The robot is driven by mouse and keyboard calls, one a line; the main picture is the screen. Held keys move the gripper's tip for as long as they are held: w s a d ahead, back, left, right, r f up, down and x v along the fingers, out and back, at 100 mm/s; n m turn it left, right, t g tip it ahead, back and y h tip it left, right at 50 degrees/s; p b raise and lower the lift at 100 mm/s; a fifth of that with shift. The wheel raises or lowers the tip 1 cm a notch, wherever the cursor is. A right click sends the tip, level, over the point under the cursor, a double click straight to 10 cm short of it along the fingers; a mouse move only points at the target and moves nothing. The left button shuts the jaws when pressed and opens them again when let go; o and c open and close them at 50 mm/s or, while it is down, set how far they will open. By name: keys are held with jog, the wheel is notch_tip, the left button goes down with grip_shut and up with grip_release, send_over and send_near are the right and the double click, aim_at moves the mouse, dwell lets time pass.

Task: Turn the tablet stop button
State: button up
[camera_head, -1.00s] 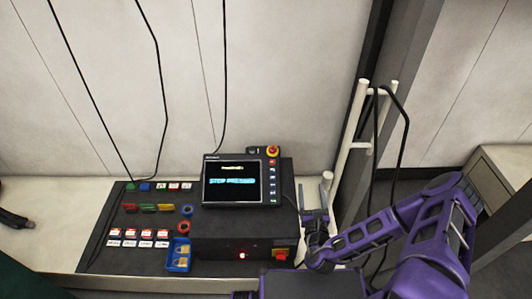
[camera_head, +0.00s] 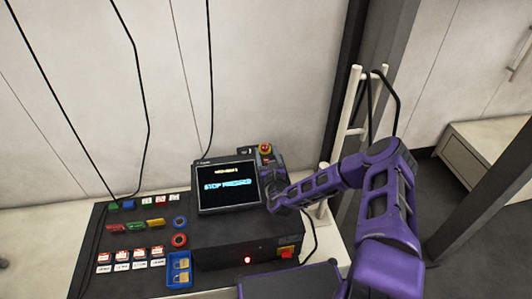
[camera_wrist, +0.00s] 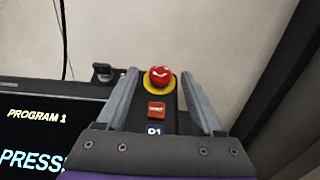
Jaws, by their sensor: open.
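The stop button is a red mushroom knob (camera_wrist: 159,76) on a yellow ring, at the upper right of the tablet. In the head view the stop button (camera_head: 265,149) stands just beyond my gripper. The tablet (camera_head: 228,187) is black, and its screen reads "STOP PRESSED". In the wrist view the tablet screen (camera_wrist: 35,135) shows at the left edge with "PROGRAM 1". My gripper (camera_wrist: 165,88) is open, with one finger on each side of the stop button in that view. Whether the fingers touch the button cannot be told. In the head view the fingertips are hard to make out.
A red square button (camera_wrist: 156,109) sits just below the stop button. A black control box (camera_head: 230,238) carries the tablet. A mat (camera_head: 90,262) with coloured parts and a blue bin (camera_head: 179,283) lies left. A white post frame (camera_head: 347,125) stands right of the tablet.

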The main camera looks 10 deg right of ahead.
jog(key=shift+w, duration=0.65)
grip_shut()
